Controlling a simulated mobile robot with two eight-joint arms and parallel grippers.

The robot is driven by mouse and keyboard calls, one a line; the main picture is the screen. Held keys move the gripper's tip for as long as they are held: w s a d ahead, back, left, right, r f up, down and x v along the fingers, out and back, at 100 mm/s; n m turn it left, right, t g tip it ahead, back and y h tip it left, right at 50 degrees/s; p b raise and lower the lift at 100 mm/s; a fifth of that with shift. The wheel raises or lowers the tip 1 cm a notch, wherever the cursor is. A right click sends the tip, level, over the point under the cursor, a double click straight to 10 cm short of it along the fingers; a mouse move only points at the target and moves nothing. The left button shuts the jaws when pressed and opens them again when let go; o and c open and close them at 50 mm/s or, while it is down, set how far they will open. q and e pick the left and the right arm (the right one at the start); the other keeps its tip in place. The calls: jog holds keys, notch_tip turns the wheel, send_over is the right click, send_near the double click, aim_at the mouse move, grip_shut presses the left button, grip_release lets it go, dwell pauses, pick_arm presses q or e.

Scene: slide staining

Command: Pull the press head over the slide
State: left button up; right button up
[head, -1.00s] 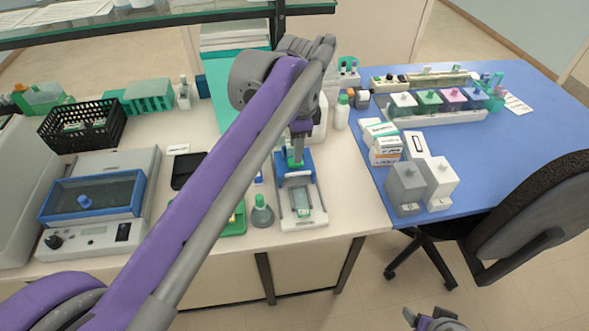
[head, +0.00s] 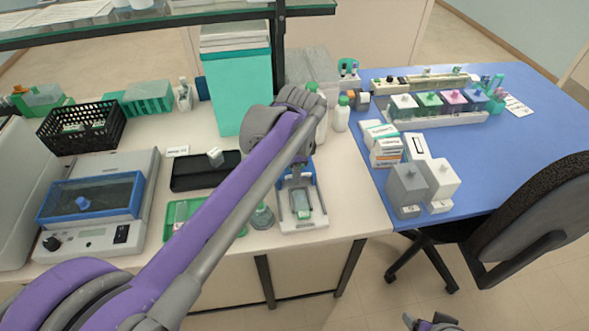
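The press (head: 317,218) is a small pale device near the front edge of the white bench, with a blue frame at its back. Its press head (head: 297,176) appears to be at the back, partly hidden by my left wrist. The slide (head: 302,203) lies uncovered on the front bed, with a green patch at its near end. My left gripper (head: 301,156) points down at the back of the press; its fingertips are mostly hidden, so I cannot tell its opening or whether it touches the press head. My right gripper (head: 431,322) is cut off at the bottom edge, away from the bench.
A green tray (head: 181,211) and a black tray (head: 190,172) lie farther left. White bottles (head: 341,114) stand behind. Grey and white containers (head: 407,187) stand on the blue table to the right.

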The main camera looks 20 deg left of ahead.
pick_arm(q)
grip_shut()
dwell(1.2)
